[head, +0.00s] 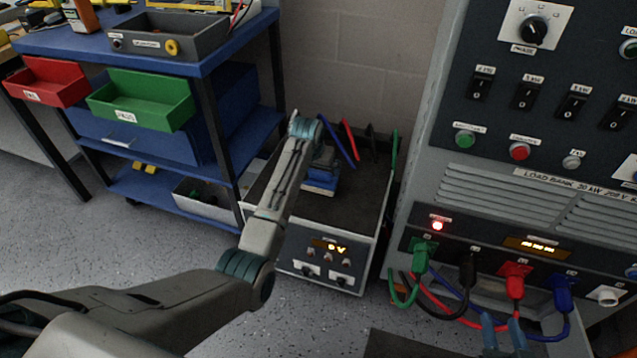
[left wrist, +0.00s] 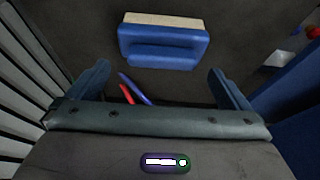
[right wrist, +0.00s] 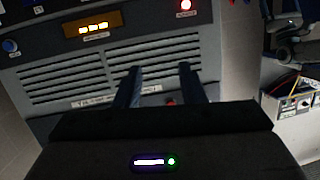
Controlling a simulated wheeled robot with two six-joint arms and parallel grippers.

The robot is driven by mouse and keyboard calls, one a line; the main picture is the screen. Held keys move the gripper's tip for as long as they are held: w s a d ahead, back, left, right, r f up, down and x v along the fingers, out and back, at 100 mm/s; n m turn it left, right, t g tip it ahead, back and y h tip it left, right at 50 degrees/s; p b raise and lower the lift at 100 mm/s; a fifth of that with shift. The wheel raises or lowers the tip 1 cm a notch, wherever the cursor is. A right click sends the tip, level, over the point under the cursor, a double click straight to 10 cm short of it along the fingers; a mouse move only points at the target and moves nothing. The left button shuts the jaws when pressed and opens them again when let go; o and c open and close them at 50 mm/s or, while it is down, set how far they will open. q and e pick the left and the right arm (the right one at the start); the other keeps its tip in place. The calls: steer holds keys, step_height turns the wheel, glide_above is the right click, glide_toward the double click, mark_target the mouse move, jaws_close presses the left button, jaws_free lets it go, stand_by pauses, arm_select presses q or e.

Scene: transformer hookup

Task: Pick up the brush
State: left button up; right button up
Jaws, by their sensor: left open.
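The brush has a blue body and a beige bristle edge. In the left wrist view the brush (left wrist: 163,45) lies ahead of my left gripper (left wrist: 160,72), whose two blue fingers are spread wide and empty. In the head view the brush (head: 320,186) rests on the dark top of the transformer box (head: 350,205), and my left gripper (head: 322,160) is over it, partly covering it. I cannot tell the exact height gap. My right gripper (head: 502,333) is at the bottom right, in front of the load bank; the right wrist view shows its fingers (right wrist: 160,75) apart and empty.
Red, blue, black and green leads (head: 349,140) stand at the back of the box top. The blue cart (head: 209,125) with red and green bins is to the left. The load bank (head: 425,170) with plugged cables rises close on the right.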

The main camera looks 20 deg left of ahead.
mark_target(318, 172)
arm_select(q)
steer(key=b+x, duration=0.1)
steer(key=x, duration=0.2)
steer(key=shift+w+a+f, duration=0.1)
steer(key=shift+a+f, duration=0.05)
steer(key=shift+f, duration=0.1)
steer(key=shift+w+f, duration=0.15)
steer(key=shift+f, duration=0.05)
steer(key=c, duration=1.3)
arm_select(e)
step_height(318, 172, up, 7)
steer(key=w+t, duration=0.2)
steer(key=t, duration=0.2)
steer(key=shift+w+d+r+t, duration=0.2)
steer(key=shift+w+d+t, duration=0.1)
steer(key=shift+d, duration=0.05)
